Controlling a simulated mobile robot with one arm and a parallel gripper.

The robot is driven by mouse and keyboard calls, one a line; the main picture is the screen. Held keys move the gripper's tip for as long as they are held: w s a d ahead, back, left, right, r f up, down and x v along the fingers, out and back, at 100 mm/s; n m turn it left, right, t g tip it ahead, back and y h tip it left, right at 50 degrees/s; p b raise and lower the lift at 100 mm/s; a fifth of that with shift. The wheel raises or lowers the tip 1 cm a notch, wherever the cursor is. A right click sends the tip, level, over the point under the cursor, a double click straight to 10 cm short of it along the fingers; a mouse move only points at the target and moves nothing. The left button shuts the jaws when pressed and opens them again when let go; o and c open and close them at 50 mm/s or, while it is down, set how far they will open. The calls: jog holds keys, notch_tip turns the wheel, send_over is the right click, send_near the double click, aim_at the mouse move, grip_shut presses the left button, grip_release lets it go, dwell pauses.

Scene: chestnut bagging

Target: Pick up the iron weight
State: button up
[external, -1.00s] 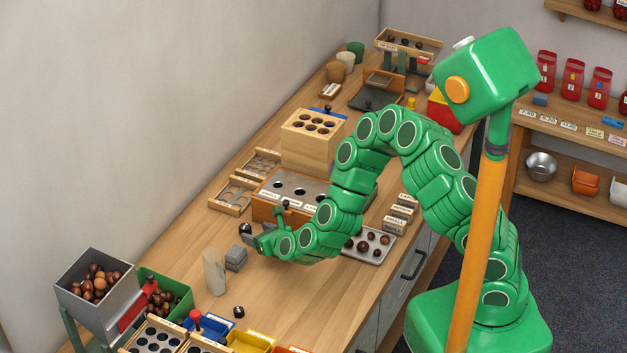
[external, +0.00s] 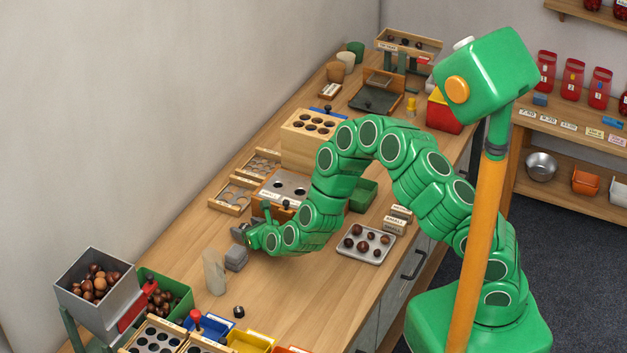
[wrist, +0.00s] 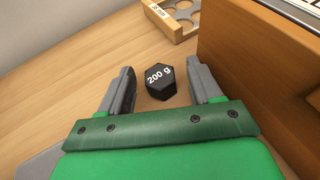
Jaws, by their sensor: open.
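The iron weight (wrist: 160,82) is a small black hexagonal piece marked "200 g", standing on the wooden bench in the wrist view. My gripper (wrist: 160,67) is open, with one grey finger on each side of the weight. Gaps of bare wood show between the weight and both fingers. In the external view my gripper (external: 239,233) is low over the bench, and I cannot make out the weight there; the gripper seems to hide it.
A wooden box (wrist: 255,70) rises close on the right in the wrist view. A slotted wooden tray (wrist: 174,20) lies beyond. Another small black piece (external: 238,312) stands nearer the front.

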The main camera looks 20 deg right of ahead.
grip_shut()
dwell(0.4)
